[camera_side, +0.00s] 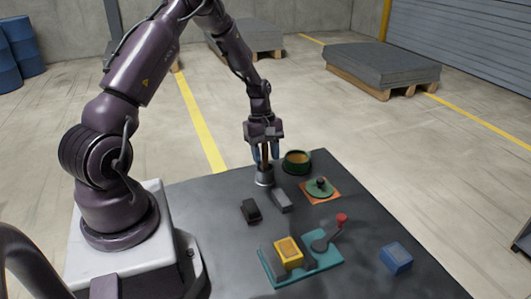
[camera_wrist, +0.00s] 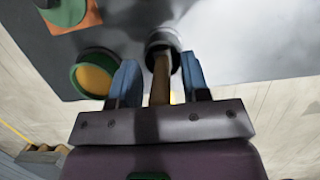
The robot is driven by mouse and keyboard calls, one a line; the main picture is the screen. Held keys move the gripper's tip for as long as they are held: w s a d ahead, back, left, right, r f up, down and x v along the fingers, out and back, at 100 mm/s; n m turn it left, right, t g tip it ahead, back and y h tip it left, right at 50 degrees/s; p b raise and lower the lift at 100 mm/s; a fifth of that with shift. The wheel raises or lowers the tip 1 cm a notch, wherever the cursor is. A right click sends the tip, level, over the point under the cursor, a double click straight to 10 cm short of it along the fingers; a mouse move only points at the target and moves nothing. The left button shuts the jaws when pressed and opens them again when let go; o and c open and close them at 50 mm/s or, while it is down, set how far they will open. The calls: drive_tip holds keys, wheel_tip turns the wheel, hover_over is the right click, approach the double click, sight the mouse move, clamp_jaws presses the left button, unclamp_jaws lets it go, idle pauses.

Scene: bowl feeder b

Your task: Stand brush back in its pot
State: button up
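The brush (camera_wrist: 160,82) shows as a brown wooden handle in the wrist view, between my two blue fingertips, with a gap on each side. Its far end is inside the mouth of the small grey metal pot (camera_wrist: 163,40). In the side view the pot (camera_side: 264,179) stands near the table's far edge, and the handle (camera_side: 265,158) rises from it, roughly upright. My gripper (camera_side: 265,155) points down just above the pot, open around the handle. It also shows in the wrist view (camera_wrist: 161,82). The brush's lower end is hidden in the pot.
A green bowl with yellow-orange contents (camera_side: 297,160) stands close to the right of the pot. Nearby are a green lid-like piece on an orange square (camera_side: 320,189), a black block (camera_side: 251,211) and a grey block (camera_side: 281,201). A teal base (camera_side: 320,262) and blue block (camera_side: 396,258) are nearer the front.

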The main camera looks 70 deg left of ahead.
drive_tip(key=shift+r, duration=0.15)
drive_tip(key=v, duration=1.2)
drive_tip(key=d+r+m+y, duration=0.2)
drive_tip(key=d+r+m, duration=0.3)
drive_tip(key=d+r, duration=0.4)
drive_tip(key=s+d+r+m+t, duration=0.2)
drive_tip(key=s+d+r+m, duration=0.1)
drive_tip(key=s+d+m, duration=0.3)
drive_tip(key=s+d+r+m+t+y, duration=0.1)
drive_tip(key=s+d+r+m+t, duration=0.2)
drive_tip(key=s+d+m, duration=0.4)
drive_tip(key=shift+s+d+r+t, duration=0.3)
drive_tip(key=shift+s+d+r, duration=0.05)
drive_tip(key=shift+s+d, duration=0.55)
